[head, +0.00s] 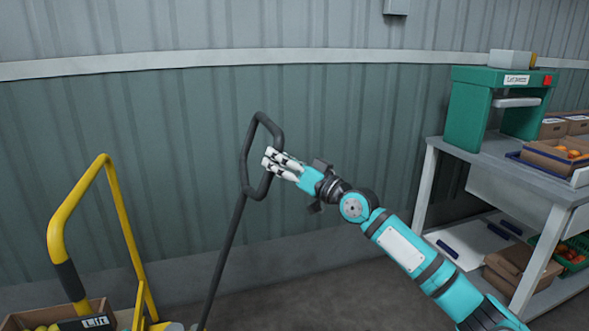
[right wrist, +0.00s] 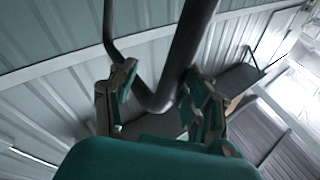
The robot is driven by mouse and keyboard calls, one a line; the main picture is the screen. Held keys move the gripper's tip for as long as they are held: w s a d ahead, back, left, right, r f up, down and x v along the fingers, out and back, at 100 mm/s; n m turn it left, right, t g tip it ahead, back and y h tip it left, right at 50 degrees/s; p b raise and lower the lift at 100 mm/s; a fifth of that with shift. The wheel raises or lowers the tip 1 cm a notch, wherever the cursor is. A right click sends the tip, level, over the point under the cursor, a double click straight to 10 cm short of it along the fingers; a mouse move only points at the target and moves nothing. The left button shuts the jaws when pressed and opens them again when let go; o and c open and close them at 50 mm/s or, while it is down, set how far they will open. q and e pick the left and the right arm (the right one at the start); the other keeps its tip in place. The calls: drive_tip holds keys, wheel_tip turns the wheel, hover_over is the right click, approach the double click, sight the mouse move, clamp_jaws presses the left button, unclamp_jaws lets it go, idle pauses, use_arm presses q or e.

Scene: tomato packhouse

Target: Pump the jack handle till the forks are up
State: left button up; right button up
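The jack handle (head: 228,236) is a dark rod rising from the lower left and leaning right, topped by an elongated closed loop (head: 280,131). My right gripper (head: 268,161) is at the right side of this loop. In the right wrist view the loop (right wrist: 160,100) passes between the two fingers, which stand apart. The right finger is close to the thicker bar; I cannot tell whether it touches. The fingers look open around the handle. The jack's forks are out of view. My left gripper is not in view.
A yellow tubular frame (head: 122,205) with a black grip stands left of the handle. A box (head: 100,307) sits below it, near a "Lift" label. At right, a grey bench (head: 484,170) carries a green machine (head: 470,110) and produce boxes. A corrugated wall stands behind.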

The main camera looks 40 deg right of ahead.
drive_tip(key=v, duration=1.1)
drive_tip(key=shift+s, duration=0.35)
drive_tip(key=shift+f, duration=0.1)
